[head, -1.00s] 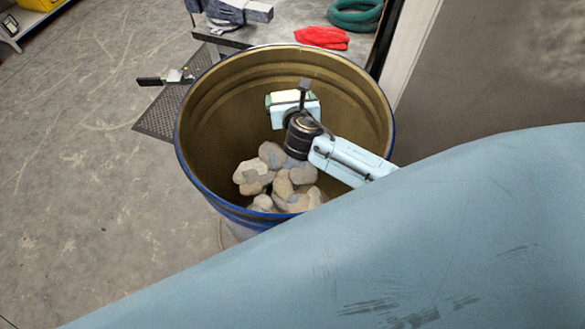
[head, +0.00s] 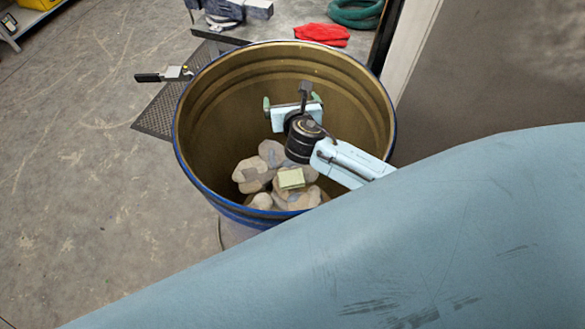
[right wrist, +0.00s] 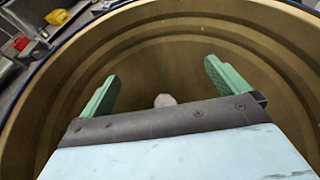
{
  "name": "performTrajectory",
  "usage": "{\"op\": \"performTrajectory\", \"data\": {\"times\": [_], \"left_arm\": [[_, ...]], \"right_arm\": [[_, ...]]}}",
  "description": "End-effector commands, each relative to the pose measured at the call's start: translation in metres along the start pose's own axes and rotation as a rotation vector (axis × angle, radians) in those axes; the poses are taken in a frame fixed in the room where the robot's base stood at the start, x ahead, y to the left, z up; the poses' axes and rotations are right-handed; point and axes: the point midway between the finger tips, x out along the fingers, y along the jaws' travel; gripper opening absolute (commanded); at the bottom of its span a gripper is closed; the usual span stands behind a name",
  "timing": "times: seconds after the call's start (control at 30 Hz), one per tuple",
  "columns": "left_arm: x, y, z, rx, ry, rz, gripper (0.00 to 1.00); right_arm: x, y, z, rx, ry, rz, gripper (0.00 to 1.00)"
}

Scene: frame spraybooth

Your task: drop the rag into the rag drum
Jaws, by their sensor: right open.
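The rag drum (head: 212,125) is a large open drum with a blue outside and a tan inside, in the middle of the head view. The rag (head: 291,178) shows as a small pale yellow-green folded piece on top of a pile inside the drum. My right gripper (head: 292,97) is inside the drum's mouth, above and apart from the rag. In the right wrist view its green fingers (right wrist: 161,70) are spread with nothing between them. My left gripper is not in view.
A pile of crumpled grey-tan pieces (head: 250,172) lies in the drum. Behind it are a red cloth (head: 321,34) and a coiled green hose (head: 356,12). A black-handled tool (head: 163,75) shows left of the rim.

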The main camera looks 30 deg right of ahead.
Motion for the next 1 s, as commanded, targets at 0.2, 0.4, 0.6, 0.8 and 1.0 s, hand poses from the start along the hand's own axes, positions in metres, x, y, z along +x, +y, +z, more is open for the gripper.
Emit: {"op": "performTrajectory", "data": {"times": [0.2, 0.4, 0.6, 0.8, 1.0], "left_arm": [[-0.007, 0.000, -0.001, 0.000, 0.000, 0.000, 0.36], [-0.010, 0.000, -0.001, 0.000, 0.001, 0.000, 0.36], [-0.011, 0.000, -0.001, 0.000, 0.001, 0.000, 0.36], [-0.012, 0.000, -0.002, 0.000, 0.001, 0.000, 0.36], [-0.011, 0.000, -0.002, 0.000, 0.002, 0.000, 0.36]], "right_arm": [[-0.046, 0.000, 0.000, 0.000, 0.001, 0.002, 1.00], [-0.088, 0.000, 0.000, 0.000, 0.001, 0.003, 1.00], [-0.113, 0.000, 0.001, 0.000, 0.000, 0.001, 1.00], [-0.119, 0.000, 0.000, 0.000, 0.000, 0.000, 1.00], [-0.119, 0.000, 0.000, 0.000, 0.000, 0.000, 1.00]]}}
